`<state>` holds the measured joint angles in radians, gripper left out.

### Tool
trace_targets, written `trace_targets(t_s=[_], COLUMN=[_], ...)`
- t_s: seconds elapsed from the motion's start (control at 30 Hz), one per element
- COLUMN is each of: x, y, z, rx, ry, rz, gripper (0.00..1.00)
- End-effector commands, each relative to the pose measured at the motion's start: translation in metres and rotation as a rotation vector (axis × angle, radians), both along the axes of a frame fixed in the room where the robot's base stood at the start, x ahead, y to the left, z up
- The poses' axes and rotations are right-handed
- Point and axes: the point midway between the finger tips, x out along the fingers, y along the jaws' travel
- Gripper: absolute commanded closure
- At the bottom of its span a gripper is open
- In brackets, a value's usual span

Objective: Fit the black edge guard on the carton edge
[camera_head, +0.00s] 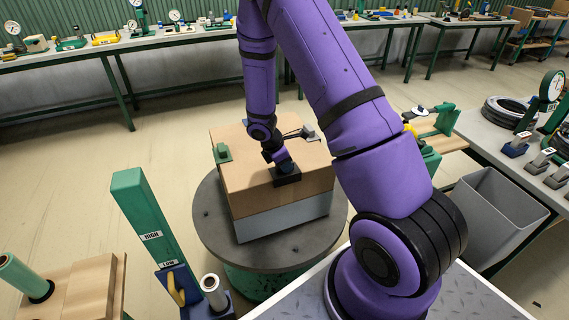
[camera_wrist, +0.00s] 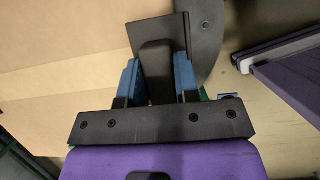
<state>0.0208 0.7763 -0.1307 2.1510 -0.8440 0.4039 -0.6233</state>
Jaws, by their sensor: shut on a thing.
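The tan carton (camera_head: 240,160) sits on a round dark turntable (camera_head: 215,230), over a grey lower block (camera_head: 280,216). My gripper (camera_head: 286,177) is at the carton's near upper edge, pointing down. In the wrist view my gripper (camera_wrist: 156,72) has its two blue fingers shut on the black grip of the edge guard (camera_wrist: 154,62). The guard's flat black plate (camera_wrist: 174,28) lies against the carton's edge in the picture, with tan carton (camera_wrist: 60,65) to its left. I cannot tell whether it touches or is seated. In the head view my gripper mostly hides the guard.
A green piece (camera_head: 222,153) is on the carton's left edge, and a grey piece (camera_head: 308,132) is at its far right edge. A green post (camera_head: 148,215) stands left of the turntable. A grey bin (camera_head: 495,215) stands right. Benches line the back; floor between is clear.

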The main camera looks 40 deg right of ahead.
Motion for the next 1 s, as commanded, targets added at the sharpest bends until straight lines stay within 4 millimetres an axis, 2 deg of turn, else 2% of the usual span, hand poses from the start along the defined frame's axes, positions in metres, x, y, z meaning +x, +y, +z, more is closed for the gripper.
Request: trace_targets(t_s=[1.0], x=[0.0002], y=[-0.0002], z=[-0.0092], rx=[0.000], ry=[0.000], rz=[0.000], gripper=[0.95])
